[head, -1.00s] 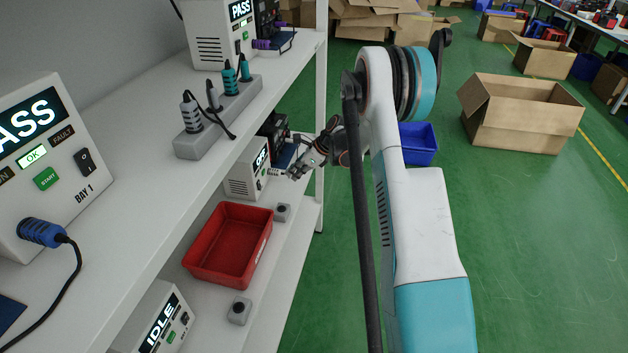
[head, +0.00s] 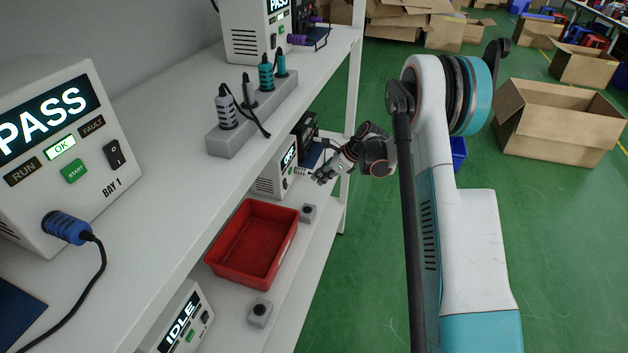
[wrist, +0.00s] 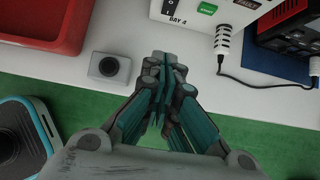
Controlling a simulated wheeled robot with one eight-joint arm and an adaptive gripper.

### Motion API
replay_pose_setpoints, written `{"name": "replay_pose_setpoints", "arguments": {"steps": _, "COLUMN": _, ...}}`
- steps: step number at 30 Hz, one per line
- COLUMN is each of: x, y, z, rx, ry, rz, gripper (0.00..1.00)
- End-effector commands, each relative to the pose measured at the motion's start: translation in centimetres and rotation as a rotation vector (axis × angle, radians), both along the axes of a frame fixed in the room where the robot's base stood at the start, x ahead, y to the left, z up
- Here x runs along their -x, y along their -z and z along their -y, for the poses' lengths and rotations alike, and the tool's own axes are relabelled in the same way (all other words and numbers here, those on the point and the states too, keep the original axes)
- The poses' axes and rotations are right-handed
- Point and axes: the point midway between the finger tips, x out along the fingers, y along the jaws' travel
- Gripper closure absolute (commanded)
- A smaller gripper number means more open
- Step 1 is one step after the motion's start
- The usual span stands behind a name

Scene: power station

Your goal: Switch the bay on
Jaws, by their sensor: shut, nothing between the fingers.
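The BAY 4 unit (head: 271,183) stands on the lower shelf in the head view. Its front also shows at the top of the wrist view (wrist: 190,20), with a green START button (wrist: 207,8), a dark rocker switch (wrist: 168,7) and a white plug (wrist: 223,42) with a black cable. Its screen is lit but too small and turned to read surely. My gripper (head: 320,177) is shut and empty, in front of this unit. In the wrist view its fingertips (wrist: 164,62) are together over the shelf edge, apart from the unit's front.
BAY 1 (head: 70,160), upper left, shows PASS. An IDLE unit (head: 175,325) stands below. A red bin (head: 220,265), grey button boxes (head: 260,313) and a socket strip (head: 232,140) occupy the shelves. A shelf post (head: 352,110) stands close behind my gripper. Green floor (head: 560,230) is open at right.

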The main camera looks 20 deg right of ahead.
Motion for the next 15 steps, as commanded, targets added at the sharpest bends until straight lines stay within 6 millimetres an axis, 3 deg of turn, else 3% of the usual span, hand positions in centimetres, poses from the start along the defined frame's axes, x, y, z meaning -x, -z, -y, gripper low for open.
{"name": "replay_pose_setpoints", "arguments": {"steps": 12, "x": -3.0, "y": 6.7, "z": -4.1, "rx": 0.000, "ry": -0.001, "rz": 0.000, "gripper": 1.00}}
{"name": "replay_pose_setpoints", "arguments": {"steps": 15, "x": -3.9, "y": 7.0, "z": -5.4, "rx": -0.001, "ry": -0.002, "rz": 0.001, "gripper": 1.00}}
